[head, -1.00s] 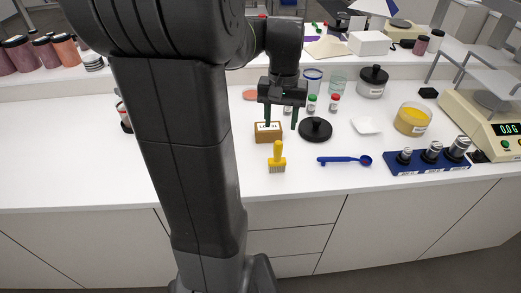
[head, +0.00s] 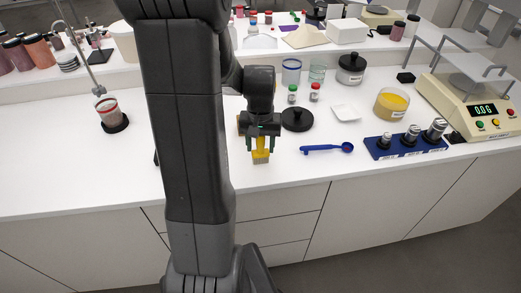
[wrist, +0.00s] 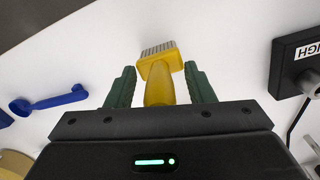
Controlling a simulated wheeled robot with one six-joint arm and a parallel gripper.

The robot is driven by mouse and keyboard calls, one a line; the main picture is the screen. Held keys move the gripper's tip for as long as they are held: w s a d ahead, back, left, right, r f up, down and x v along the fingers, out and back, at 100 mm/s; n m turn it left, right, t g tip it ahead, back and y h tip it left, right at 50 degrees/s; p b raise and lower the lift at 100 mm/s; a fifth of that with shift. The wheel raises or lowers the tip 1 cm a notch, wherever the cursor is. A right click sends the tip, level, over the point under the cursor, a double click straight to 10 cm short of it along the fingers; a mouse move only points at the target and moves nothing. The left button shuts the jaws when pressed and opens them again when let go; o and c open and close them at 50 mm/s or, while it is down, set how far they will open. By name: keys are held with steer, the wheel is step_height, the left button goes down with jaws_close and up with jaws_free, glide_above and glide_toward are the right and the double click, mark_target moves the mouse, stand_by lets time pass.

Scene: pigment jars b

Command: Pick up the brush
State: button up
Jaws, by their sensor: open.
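The yellow brush (head: 261,156) lies on the white counter near its front edge, with its grey bristles toward the front. In the wrist view the brush (wrist: 160,82) shows with its handle between my two green fingers and its bristle head beyond the fingertips. My gripper (head: 261,150) is over the brush and points down. In the wrist view my gripper (wrist: 158,78) is open, with a gap on each side of the handle. The rear of the handle is hidden by the gripper body.
A blue scoop (head: 327,149) lies to the right, and a blue weight block (head: 405,142) stands beyond it. A black lid (head: 297,119) lies behind. The front left counter is clear.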

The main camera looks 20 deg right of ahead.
steer(key=shift+f, duration=0.1)
jaws_close()
